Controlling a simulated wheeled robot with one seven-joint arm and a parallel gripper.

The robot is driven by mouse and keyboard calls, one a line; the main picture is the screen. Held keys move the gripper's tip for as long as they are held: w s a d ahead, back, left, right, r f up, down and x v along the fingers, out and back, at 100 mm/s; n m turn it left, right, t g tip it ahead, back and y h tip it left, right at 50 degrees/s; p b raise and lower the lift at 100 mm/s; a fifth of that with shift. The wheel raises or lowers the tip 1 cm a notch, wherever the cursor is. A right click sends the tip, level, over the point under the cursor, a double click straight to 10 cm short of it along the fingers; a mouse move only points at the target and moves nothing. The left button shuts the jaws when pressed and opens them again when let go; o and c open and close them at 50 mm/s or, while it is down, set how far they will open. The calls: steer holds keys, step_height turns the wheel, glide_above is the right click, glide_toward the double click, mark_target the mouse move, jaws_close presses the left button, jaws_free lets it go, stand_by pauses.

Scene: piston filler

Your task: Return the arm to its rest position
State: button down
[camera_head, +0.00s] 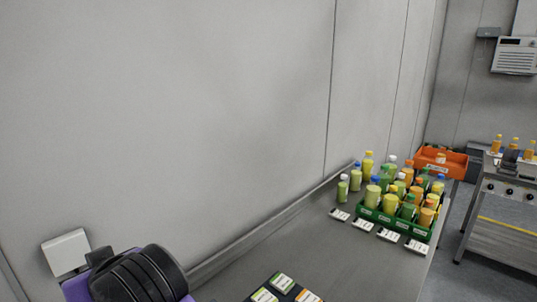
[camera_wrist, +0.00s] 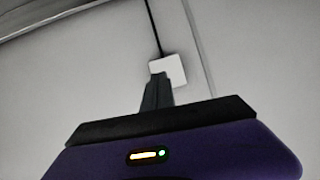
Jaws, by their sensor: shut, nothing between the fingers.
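My gripper (camera_wrist: 158,80) shows in the wrist view as dark fingers shut together with nothing between them. It points toward a pale wall with a white square box (camera_wrist: 175,68) on it. The box partly shows behind the fingertips; I cannot tell how far off it is. In the head view, a purple and black part of my arm is at the bottom left, close to the wall. My gripper's fingers cannot be made out there.
The white wall box (camera_head: 66,252) is beside my arm. A grey counter (camera_head: 345,262) runs along the wall. It bears a green crate (camera_head: 397,221) of bottles, loose bottles, white labels and a dark tray (camera_head: 283,290). An orange bin (camera_head: 441,162) stands behind; a steel machine (camera_head: 505,190) is at right.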

steer(key=s+d+f+m+t+h, duration=0.1)
steer(key=s+d+f+m+t, duration=0.25)
steer(key=d, duration=0.75)
steer(key=s+d+f+m+t+h+b, duration=0.15)
steer(key=d+f+t, duration=0.25)
steer(key=d, duration=0.6)
steer(key=s+d+f+m+t, duration=0.3)
steer(key=d+f, duration=0.1)
steer(key=d, duration=0.7)
steer(key=s+d+f+m+g+h, duration=0.1)
steer(key=s+d+f+h, duration=0.2)
steer(key=s+d, duration=0.6)
steer(key=s+d+f+m+g+h, duration=0.1)
steer(key=s+d+f+h, duration=0.3)
steer(key=s+d, duration=0.6)
steer(key=s, duration=0.7)
steer(key=shift+s+d+h+b, duration=0.15)
steer(key=shift+s+h+b, duration=0.05)
steer(key=shift+h+b, duration=0.2)
steer(key=shift+g, duration=0.25)
